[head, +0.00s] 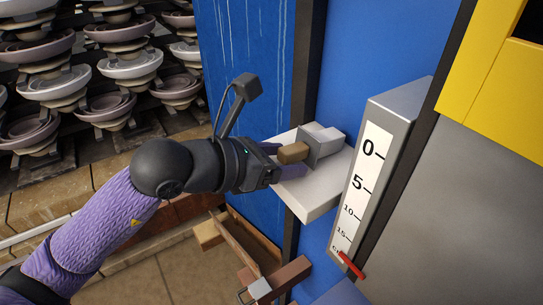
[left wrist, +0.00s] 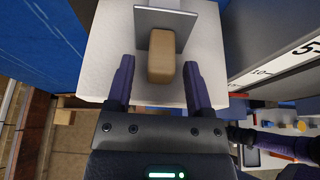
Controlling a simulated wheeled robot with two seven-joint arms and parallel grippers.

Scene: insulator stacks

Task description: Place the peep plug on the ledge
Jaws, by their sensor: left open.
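The peep plug (head: 293,153) has a tan block-shaped handle on a grey square plate, and a paler grey block shows behind the plate in the head view. It sits on the pale ledge (head: 318,195) that juts from the blue wall. In the left wrist view the tan handle (left wrist: 162,57) points toward me. My left gripper (head: 283,168) is open at the ledge. In the left wrist view its fingers (left wrist: 160,85) stand on either side of the handle's near end, with gaps on both sides. My right gripper cannot be made out in either view.
A grey gauge box (head: 375,165) with a number scale and red pointer (head: 350,265) stands close right of the ledge. Stacked ceramic insulators (head: 100,65) fill the upper left. A brown beam bracket (head: 275,283) is below the ledge. A yellow panel (head: 490,80) is at upper right.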

